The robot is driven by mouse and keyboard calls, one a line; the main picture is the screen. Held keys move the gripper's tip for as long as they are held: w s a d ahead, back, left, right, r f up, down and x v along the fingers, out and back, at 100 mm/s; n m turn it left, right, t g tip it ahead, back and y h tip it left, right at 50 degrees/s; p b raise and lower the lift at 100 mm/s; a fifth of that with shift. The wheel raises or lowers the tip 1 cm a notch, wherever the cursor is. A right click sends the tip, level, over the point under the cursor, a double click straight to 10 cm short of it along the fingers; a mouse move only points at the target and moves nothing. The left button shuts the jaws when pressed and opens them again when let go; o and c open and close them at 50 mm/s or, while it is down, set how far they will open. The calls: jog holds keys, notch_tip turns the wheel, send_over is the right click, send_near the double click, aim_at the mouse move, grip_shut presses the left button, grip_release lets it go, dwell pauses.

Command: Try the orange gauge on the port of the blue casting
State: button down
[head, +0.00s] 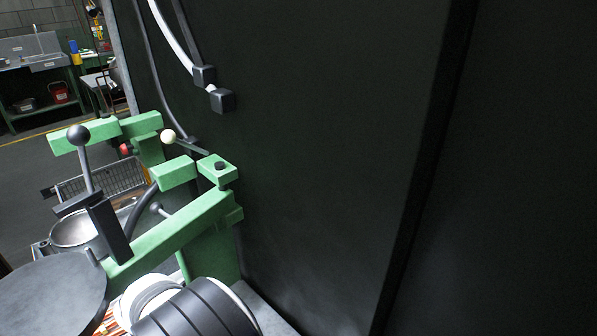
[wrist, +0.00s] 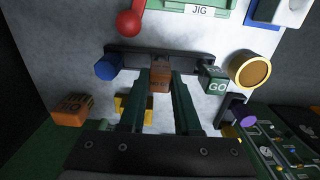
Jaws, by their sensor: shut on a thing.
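In the wrist view my gripper (wrist: 162,80) is shut on a brownish-orange block (wrist: 160,75), which has faint lettering and appears to be the orange gauge. The block is at a black bar (wrist: 140,54); I cannot tell whether they touch. A second orange block with lettering (wrist: 73,110) lies to the left. I cannot tell which is the blue casting, and no port shows clearly. My gripper is not visible in the head view.
A green block marked GO (wrist: 213,78), a yellow ring-shaped part (wrist: 250,70) and a purple cylinder (wrist: 243,114) are to the right. Green machinery (head: 180,235) stands in the head view.

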jog(key=shift+r, duration=0.1)
jog(key=shift+r, duration=2.7)
jog(key=s+d+r+n, duration=0.2)
jog(key=s+d+n, duration=0.3)
jog(key=s+n, duration=0.4)
jog(key=s+d+r+n, duration=0.2)
jog(key=s+d+n, duration=0.3)
jog(key=s+n, duration=0.3)
jog(key=shift+s+d+n, duration=0.3)
jog(key=shift+s+n, duration=0.1)
jog(key=shift+n, duration=0.1)
jog(key=shift+f, duration=0.15)
jog(key=shift+f, duration=2.85)
